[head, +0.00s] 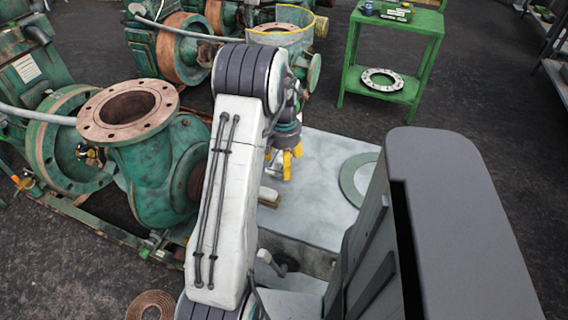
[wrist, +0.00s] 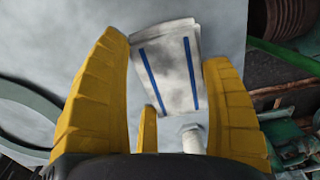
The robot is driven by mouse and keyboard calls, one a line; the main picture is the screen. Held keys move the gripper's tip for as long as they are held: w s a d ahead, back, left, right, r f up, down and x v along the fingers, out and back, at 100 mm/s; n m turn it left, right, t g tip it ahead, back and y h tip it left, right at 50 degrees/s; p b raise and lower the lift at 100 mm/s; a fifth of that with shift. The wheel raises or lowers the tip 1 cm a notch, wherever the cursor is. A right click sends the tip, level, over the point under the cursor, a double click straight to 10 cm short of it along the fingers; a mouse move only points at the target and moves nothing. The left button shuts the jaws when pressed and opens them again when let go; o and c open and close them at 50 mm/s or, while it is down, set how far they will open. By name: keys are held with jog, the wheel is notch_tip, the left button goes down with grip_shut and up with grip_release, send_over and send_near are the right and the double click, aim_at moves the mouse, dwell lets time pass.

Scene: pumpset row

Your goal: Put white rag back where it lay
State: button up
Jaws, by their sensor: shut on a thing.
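The white rag (wrist: 172,68) is a folded pad with two blue stripes and grey smudges. In the wrist view it lies between the yellow fingers of my gripper (wrist: 165,75), which is shut on it. In the head view my gripper (head: 286,164) hangs over the pale grey slab (head: 320,205), and the rag cannot be made out clearly there. I cannot tell whether the rag touches the slab.
A green ring (head: 347,184) lies on the slab, right of my gripper. A green pump (head: 152,168) stands left. A green cart (head: 408,55) stands behind, with dark floor around it.

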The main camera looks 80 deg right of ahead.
jog(key=shift+f, duration=0.65)
jog(key=shift+f, duration=0.15)
jog(key=o, duration=1.3)
jog(key=shift+c, duration=0.2)
notch_tip(320, 180, up, 12)
jog(key=shift+r+p, duration=0.2)
jog(key=shift+p, duration=0.2)
